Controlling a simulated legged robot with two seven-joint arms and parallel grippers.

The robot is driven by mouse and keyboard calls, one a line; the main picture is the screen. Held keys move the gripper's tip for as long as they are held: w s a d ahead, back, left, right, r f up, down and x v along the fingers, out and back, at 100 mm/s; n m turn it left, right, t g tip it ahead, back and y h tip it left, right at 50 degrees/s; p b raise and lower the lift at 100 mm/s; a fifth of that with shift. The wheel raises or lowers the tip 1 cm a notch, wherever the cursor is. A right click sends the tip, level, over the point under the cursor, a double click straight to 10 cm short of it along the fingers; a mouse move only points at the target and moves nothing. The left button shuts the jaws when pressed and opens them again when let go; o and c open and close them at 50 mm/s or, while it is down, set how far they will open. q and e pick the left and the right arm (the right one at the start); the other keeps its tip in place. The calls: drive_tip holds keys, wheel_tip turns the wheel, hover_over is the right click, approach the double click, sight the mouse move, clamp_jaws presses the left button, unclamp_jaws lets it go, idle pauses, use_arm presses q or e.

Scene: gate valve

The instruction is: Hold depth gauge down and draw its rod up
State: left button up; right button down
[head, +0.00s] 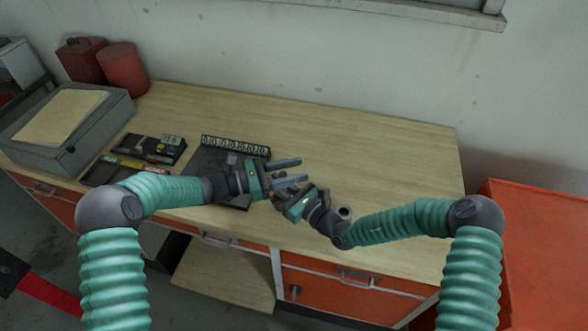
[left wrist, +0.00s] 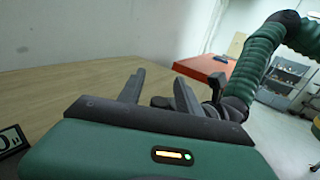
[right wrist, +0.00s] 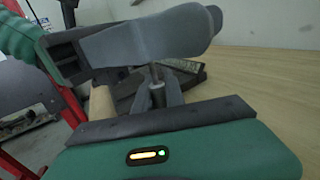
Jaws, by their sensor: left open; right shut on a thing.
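My left gripper (head: 302,169) is over the front of the workbench, its two fingers apart and pointing right. In the left wrist view (left wrist: 159,78) nothing shows clamped between its fingers. My right gripper (head: 280,187) is just below and in front of it, pointing up-left. In the right wrist view its fingers close around a thin metal rod piece (right wrist: 157,92), which seems to be part of the depth gauge. A grey finger of my left gripper (right wrist: 150,40) crosses close above it. The gauge's base is not clearly visible; the grippers hide that area.
A black case (head: 150,148), a grey box (head: 66,127) and red cans (head: 123,68) are further left. The bench top (head: 380,150) is clear at right, beside an orange cabinet (head: 545,235).

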use_arm(q)
drive_tip(key=v, duration=1.2)
use_arm(e)
drive_tip(key=c, duration=1.3)
unclamp_jaws()
drive_tip(key=shift+d, duration=0.1)
